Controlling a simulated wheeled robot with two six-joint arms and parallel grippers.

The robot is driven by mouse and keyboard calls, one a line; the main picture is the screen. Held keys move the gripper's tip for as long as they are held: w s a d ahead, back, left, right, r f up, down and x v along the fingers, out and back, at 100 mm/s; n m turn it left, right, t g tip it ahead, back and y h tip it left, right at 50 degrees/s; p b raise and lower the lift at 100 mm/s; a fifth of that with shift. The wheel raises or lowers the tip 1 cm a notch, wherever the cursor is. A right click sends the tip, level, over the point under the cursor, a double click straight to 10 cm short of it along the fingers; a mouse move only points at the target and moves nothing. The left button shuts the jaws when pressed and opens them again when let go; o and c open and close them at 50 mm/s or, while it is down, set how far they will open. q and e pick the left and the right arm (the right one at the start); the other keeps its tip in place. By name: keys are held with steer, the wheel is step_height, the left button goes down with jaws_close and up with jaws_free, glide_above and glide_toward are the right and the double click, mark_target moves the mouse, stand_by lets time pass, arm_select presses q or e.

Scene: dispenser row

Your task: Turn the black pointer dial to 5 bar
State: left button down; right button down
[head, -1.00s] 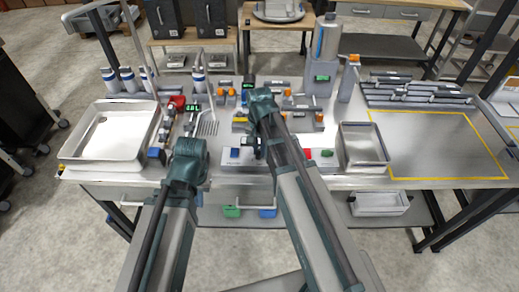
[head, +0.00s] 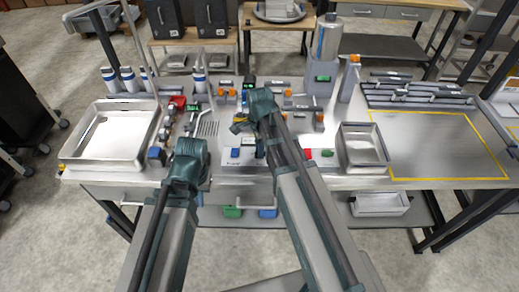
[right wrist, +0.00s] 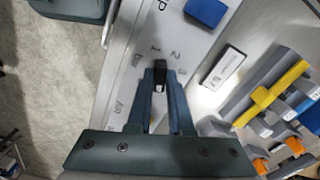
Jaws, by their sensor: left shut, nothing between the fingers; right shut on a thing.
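The black pointer dial (right wrist: 159,78) shows in the right wrist view, on a pale panel (right wrist: 135,75) with printed digits and "bar" around it. My right gripper (right wrist: 160,84) is shut on it from above. The fingers cover much of the scale, so I cannot read which mark the pointer is at. In the head view my right gripper (head: 259,150) reaches down to the panel, and its arm hides most of the dial.
A blue button (head: 235,153) is left of the dial, and red and green (head: 326,153) ones are to the right. Yellow-handled grey fittings (right wrist: 265,97) stand close behind. Metal trays (head: 110,134) (head: 364,150) flank the area. A yellow-outlined area (head: 440,145) at the right is clear.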

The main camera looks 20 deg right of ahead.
steer(key=shift+m, duration=0.6)
steer(key=c, duration=0.8)
jaws_free()
steer(key=shift+r, duration=0.1)
step_height(320, 180, up, 14)
steer(key=p, duration=1.3)
steer(key=shift+f+p, duration=0.2)
steer(key=shift+p, duration=0.2)
steer(key=shift+f, duration=0.1)
